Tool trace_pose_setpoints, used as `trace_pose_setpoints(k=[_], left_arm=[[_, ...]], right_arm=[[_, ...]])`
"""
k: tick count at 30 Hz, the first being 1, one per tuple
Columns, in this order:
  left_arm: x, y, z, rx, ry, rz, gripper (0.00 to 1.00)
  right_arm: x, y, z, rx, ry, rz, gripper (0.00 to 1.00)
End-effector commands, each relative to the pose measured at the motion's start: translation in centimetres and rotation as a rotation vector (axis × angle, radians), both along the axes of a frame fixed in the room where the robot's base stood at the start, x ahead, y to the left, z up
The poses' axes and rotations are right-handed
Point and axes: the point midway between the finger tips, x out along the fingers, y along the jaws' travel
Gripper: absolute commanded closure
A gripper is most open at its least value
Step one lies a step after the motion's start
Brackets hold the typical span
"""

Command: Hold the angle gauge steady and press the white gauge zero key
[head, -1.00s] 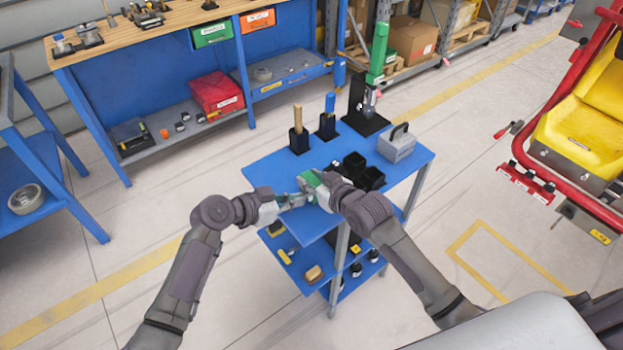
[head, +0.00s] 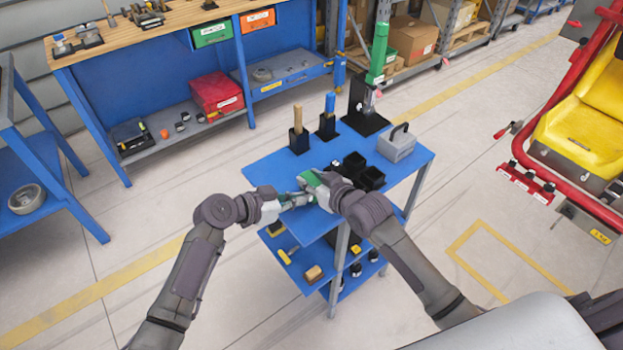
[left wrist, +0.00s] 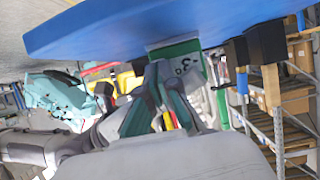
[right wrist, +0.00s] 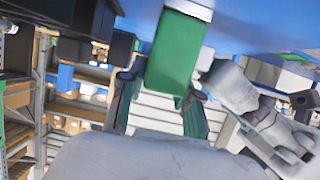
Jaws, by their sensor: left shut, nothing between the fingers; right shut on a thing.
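The angle gauge (head: 313,179) is a small green block above the blue cart top. My right gripper (head: 325,186) is shut on it; the right wrist view shows the green body (right wrist: 175,52) between the fingers. My left gripper (head: 303,197) is shut and empty, just left of the gauge. In the left wrist view, its closed fingertips (left wrist: 157,76) are close to the gauge's green face (left wrist: 183,62), which carries a pale patch with dark marks. I cannot tell whether they touch. I cannot make out the white zero key in any view.
The blue cart (head: 265,173) carries black holders with a wooden handle (head: 298,118) and a blue handle (head: 330,103), open black bins (head: 370,178), a grey box (head: 397,147) and a green-topped press (head: 377,55). A blue workbench (head: 160,80) stands behind left. A yellow seat (head: 585,125) is at the right.

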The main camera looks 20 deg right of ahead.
Motion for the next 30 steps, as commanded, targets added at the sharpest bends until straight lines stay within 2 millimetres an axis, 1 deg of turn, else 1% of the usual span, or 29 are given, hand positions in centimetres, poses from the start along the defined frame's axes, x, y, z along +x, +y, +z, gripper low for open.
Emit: trace_pose_setpoints(k=[19,30], left_arm=[[0.25,-0.81,0.06,-0.001,-0.001,0.0,1.0],[0.17,-0.51,0.04,-0.001,-0.001,0.0,1.0]], right_arm=[[-0.01,0.02,-0.01,0.0,0.0,0.0,1.0],[-0.02,0.06,-0.01,0.0,0.0,0.001,1.0]])
